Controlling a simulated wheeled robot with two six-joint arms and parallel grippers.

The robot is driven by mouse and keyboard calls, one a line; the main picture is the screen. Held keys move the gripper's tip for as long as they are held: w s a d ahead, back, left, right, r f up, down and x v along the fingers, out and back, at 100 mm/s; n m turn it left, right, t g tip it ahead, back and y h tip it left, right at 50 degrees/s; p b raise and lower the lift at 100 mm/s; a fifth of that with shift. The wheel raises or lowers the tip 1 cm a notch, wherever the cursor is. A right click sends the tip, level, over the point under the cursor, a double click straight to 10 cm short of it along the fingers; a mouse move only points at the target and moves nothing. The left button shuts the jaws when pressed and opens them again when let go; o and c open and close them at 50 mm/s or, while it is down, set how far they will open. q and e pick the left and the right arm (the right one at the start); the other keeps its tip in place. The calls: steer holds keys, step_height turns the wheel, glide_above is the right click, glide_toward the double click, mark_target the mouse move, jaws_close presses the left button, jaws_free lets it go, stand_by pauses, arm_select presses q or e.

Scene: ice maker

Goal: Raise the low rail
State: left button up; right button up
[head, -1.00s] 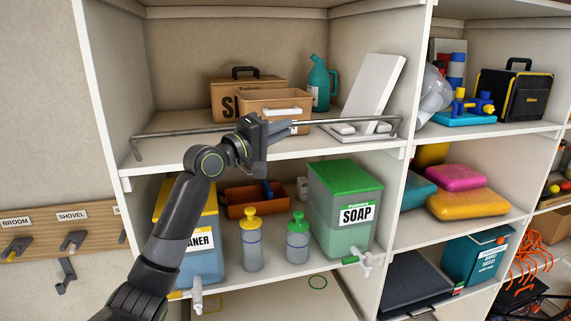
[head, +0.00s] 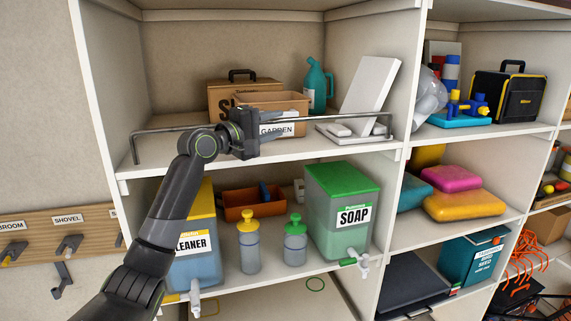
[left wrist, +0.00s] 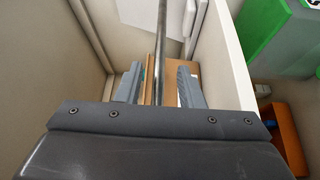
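The rail (head: 310,118) is a thin grey metal bar along the front of the upper shelf, with a short bent leg at each end. My left gripper (head: 256,132) is at the rail left of its middle, in front of a box labelled GARDEN. In the left wrist view the rail (left wrist: 162,40) runs between the two grey fingers (left wrist: 160,88), which stand apart with gaps beside it. Whether the palm touches the rail is hidden. My right gripper is in neither view.
Behind the rail stand the GARDEN box (head: 288,104), a teal jug (head: 317,86) and a leaning white panel (head: 370,95). Below are a green-lidded soap tank (head: 342,200) and a yellow-lidded cleaner tank (head: 195,255). Shelf dividers (head: 412,75) bound the bay.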

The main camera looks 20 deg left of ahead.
arm_select(q)
steer(key=v, duration=0.6)
steer(key=shift+s+a, duration=0.15)
steer(key=shift+s, duration=0.1)
steer(key=shift+f, duration=0.15)
